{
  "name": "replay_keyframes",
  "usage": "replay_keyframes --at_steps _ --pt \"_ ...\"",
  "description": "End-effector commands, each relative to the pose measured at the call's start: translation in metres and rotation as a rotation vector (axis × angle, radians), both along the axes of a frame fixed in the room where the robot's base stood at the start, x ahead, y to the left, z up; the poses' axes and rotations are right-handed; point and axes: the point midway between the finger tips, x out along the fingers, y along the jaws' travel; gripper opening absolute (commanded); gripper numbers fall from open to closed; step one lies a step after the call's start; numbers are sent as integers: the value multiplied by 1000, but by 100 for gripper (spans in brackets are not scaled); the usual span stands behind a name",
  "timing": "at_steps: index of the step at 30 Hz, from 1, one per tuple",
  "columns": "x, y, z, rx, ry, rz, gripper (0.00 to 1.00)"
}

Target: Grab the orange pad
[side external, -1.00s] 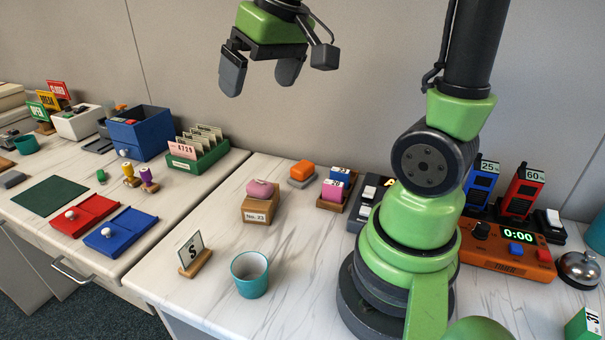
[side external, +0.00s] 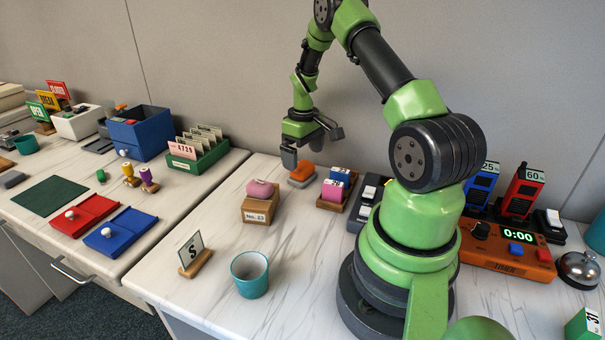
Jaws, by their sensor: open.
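The orange pad (side external: 302,173) sits on a small grey base (side external: 300,184) near the back of the right-hand table. My gripper (side external: 302,158) is open and points down. It hangs just above and behind the pad in the picture, with the near finger slightly left of it. The other finger is partly hidden behind the pad or the wrist. I cannot tell whether a finger touches the pad. Nothing shows between the fingers.
A pink pad (side external: 260,188) rests on a brown box (side external: 259,209) to the front left. A green file box (side external: 198,155) is on the left table. A teal cup (side external: 250,274) stands in front.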

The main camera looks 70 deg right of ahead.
Motion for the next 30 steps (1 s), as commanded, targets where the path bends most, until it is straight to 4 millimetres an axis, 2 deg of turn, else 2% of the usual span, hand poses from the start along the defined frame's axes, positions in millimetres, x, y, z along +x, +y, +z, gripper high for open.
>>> replay_keyframes --at_steps 5,12,16,22,28,30 --pt "1 0 -16 1 1 0 100" --pt "2 0 -51 2 0 0 100" --pt "2 0 -59 0 -2 0 100" --pt "3 0 -59 0 -3 -1 100" --pt "3 0 -58 0 -3 0 54" --pt "3 0 -58 0 -3 0 51"
